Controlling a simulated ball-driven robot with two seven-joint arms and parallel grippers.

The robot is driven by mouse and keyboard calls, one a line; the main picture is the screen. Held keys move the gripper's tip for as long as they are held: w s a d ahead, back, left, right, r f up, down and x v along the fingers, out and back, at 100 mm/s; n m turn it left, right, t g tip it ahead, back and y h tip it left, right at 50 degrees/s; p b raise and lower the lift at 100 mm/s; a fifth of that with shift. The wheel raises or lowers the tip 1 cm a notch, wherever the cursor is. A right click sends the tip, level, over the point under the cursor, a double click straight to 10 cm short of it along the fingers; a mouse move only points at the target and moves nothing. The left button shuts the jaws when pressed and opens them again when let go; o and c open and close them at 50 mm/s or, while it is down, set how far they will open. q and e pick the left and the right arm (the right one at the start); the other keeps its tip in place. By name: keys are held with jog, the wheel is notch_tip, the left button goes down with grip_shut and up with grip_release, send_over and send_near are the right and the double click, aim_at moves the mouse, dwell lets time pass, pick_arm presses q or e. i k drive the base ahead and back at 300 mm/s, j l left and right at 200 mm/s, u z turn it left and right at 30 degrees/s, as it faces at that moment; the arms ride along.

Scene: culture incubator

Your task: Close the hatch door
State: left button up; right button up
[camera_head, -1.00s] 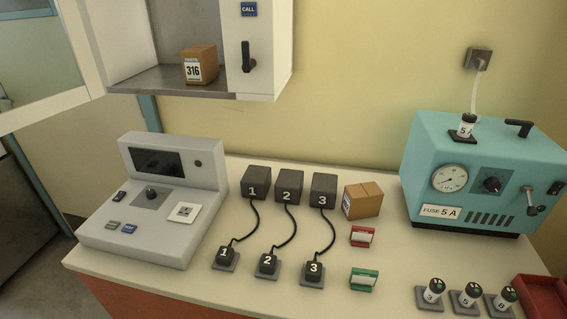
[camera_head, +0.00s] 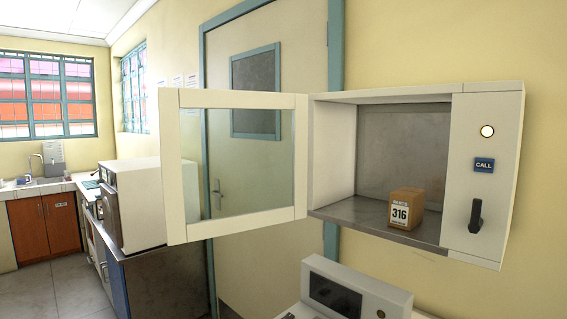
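The hatch (camera_head: 484,132) is a white box on the yellow wall at the right of the head view. Its door (camera_head: 175,166), a white frame with a clear pane, stands wide open, swung out to the left from the hatch's left edge. Inside, a small brown box labelled 316 (camera_head: 404,212) sits on the metal floor. The hatch's right panel has a lit round lamp (camera_head: 487,131), a blue CALL button (camera_head: 484,164) and a dark lever handle (camera_head: 476,215) that hangs down. Neither of my grippers is in view.
A grey console (camera_head: 358,292) stands on the bench below the hatch. Behind the open door are a room door with a teal frame (camera_head: 211,150) and a white appliance (camera_head: 137,203). A sink counter (camera_head: 45,221) is at the far left.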

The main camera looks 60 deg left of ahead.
aim_at(169, 100)
jog(key=j+z, duration=0.1)
jog(key=j, duration=0.3)
jog(key=k+j+z, duration=0.15)
jog(key=j, duration=0.3)
jog(key=j+z, duration=0.1)
jog(key=j, duration=0.3)
jog(key=k+j+z, duration=0.15)
jog(key=j, duration=0.25)
jog(key=j+z, duration=0.1)
jog(key=j, duration=0.3)
jog(key=k+j, duration=0.15)
jog(key=j, duration=0.25)
jog(key=k+j, duration=0.1)
jog(key=j, duration=0.35)
jog(key=k+j, duration=0.1)
jog(key=j, duration=0.3)
jog(key=k+j, duration=0.15)
jog(key=j, duration=0.25)
jog(key=k+j, duration=0.15)
jog(key=j, duration=0.25)
